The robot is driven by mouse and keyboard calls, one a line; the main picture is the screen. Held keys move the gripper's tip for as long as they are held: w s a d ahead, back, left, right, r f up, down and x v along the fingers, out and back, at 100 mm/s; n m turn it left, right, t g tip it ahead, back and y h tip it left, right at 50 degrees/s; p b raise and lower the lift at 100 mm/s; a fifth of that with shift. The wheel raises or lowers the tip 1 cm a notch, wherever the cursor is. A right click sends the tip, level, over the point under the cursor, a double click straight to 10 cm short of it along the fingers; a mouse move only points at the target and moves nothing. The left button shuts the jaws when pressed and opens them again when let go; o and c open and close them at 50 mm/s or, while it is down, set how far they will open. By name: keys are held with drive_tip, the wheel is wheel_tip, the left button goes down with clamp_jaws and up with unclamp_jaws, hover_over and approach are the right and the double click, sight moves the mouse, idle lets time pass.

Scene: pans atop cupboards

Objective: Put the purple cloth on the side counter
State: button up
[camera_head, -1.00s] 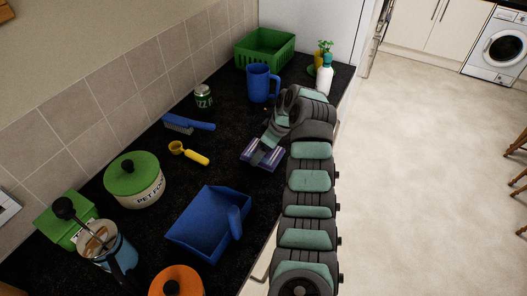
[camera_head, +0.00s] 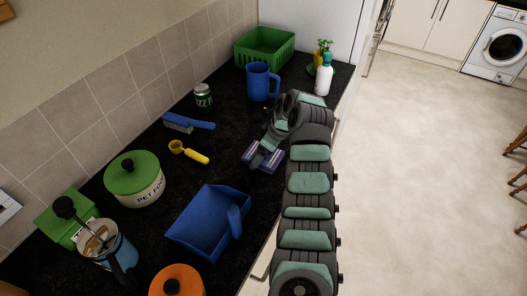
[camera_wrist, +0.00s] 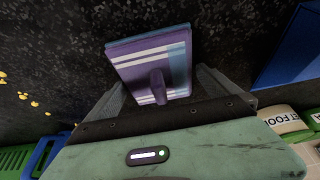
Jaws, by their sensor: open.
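The purple cloth (camera_head: 250,152) is a flat, folded-looking piece with white and blue stripes on the dark speckled counter (camera_head: 215,165). It shows larger in the wrist view (camera_wrist: 130,57), with a rounded purple-grey nub standing out of its near side. My gripper (camera_head: 263,154) is over the cloth in the head view and hides part of it. In the wrist view my gripper (camera_wrist: 161,77) has its two fingers apart, one on each side of the cloth's near part. I cannot tell whether the fingers touch it.
A blue dustpan (camera_head: 205,225), yellow scoop (camera_head: 193,155) and blue brush (camera_head: 188,123) lie to the left. A blue mug (camera_head: 258,84), white bottle (camera_head: 324,80) and green basket (camera_head: 264,48) stand behind. Bare counter lies between the brush and the cloth.

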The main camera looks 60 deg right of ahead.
sight(273, 159)
drive_tip(key=v, duration=1.2)
